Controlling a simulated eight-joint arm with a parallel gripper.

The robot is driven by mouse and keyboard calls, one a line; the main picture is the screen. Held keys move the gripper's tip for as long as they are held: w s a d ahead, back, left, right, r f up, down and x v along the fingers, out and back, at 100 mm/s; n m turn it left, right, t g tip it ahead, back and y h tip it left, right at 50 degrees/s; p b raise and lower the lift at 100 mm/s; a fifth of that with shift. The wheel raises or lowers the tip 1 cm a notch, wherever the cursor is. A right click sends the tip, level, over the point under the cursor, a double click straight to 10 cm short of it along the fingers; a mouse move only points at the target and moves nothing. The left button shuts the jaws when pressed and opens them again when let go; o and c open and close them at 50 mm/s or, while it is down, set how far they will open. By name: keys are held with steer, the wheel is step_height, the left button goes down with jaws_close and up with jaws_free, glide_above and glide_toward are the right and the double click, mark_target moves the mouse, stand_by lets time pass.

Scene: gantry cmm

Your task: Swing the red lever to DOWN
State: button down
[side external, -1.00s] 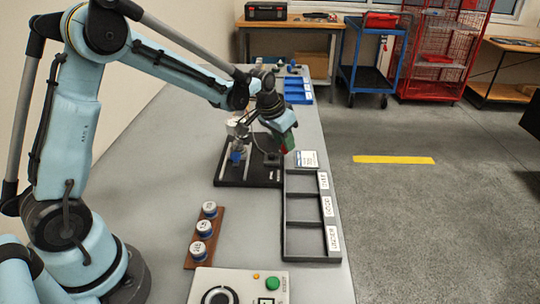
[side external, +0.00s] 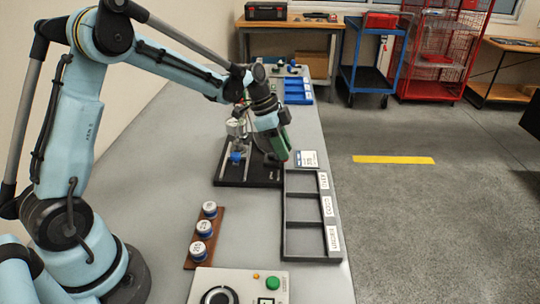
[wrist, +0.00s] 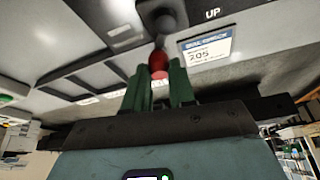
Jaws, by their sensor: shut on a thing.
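The red lever's round knob (wrist: 158,63) shows in the wrist view between the tips of my green fingers. Its shaft runs away from the knob toward a pale panel marked "UP" (wrist: 213,13). My gripper (wrist: 158,80) is shut on the knob. In the side view my gripper (side external: 284,157) is tilted, fingertips low and to the right, over the right edge of the black base plate (side external: 232,180). There the gripper mostly hides the lever. I see no DOWN mark in either view.
A dark three-compartment tray (side external: 286,215) with labels stands just in front of the gripper. A white card (side external: 308,159) sits close to the right of the fingertips. A brown rack (side external: 190,252) with blue-and-white pieces and a control box (side external: 255,280) stand nearer.

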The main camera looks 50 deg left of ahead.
steer(key=m, duration=0.1)
steer(key=s+m+g, duration=0.1)
steer(key=m, duration=0.1)
steer(key=shift+m+h, duration=0.3)
steer(key=shift+s+a+m+g, duration=0.1)
steer(key=shift+s+m+g, duration=0.25)
steer(key=shift+m, duration=0.45)
steer(key=shift+s+a+m+g, duration=0.15)
steer(key=shift+m+g, duration=0.3)
steer(key=shift+m, duration=0.35)
steer(key=shift+d, duration=0.1)
steer(key=c, duration=1)
jaws_free()
steer(key=v, duration=1.2)
